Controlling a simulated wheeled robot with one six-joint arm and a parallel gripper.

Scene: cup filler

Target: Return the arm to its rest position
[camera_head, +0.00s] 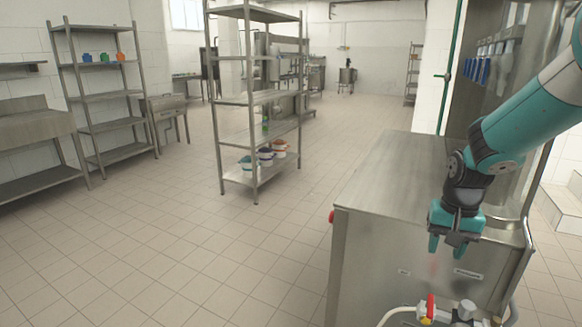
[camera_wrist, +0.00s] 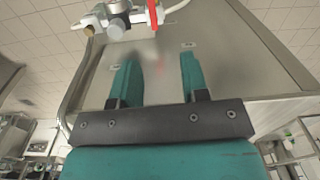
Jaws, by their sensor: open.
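My teal arm reaches in from the right in the head view. My gripper (camera_head: 450,247) hangs fingers-down in front of the steel machine (camera_head: 385,190), near its front edge. In the wrist view my gripper (camera_wrist: 157,80) shows two teal fingers set wide apart with nothing between them. The machine's steel front panel (camera_wrist: 245,75) lies beyond the fingers there.
A valve with a red handle (camera_head: 430,306) and a hose (camera_head: 395,314) is below my gripper. Blue dispensers (camera_head: 480,70) hang behind the arm. A steel shelf rack (camera_head: 259,95) with bowls stands mid-room. The tiled floor at left is clear.

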